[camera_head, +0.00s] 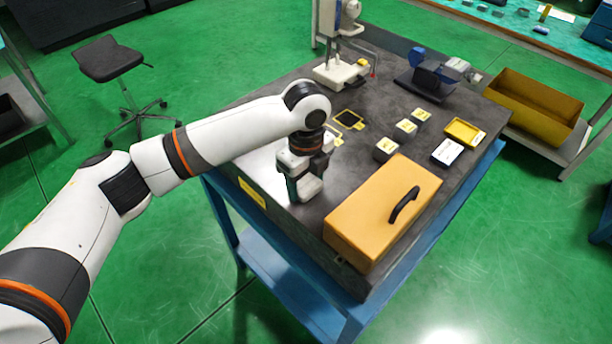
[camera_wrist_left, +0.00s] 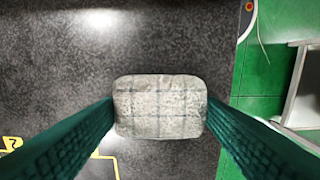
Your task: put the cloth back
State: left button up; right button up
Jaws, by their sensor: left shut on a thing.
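The cloth (camera_wrist_left: 160,106) is a small, pale grey checked pad with rounded corners. In the left wrist view it lies between the two green fingers of my left gripper, which is shut on it. In the head view my left gripper (camera_head: 306,188) points down over the left front part of the dark bench top (camera_head: 283,127), left of the orange box. My right gripper is out of view.
An orange box (camera_head: 366,217) with a black handle stands close to the right of my gripper. Behind are yellow floor-like markings (camera_head: 348,118), several small grey blocks (camera_head: 386,149), a yellow tray (camera_head: 464,133) and a white machine (camera_head: 339,72). A yellow bin (camera_head: 520,115) stands beyond the bench.

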aim_at(306, 183)
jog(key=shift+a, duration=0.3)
pick_arm(q)
jog(key=o, duration=1)
jog(key=shift+f, duration=0.1)
jog(key=shift+r, duration=0.6)
notch_tip(306, 183, up, 11)
jog(key=shift+r+b, duration=0.1)
jog(key=shift+b, duration=0.9)
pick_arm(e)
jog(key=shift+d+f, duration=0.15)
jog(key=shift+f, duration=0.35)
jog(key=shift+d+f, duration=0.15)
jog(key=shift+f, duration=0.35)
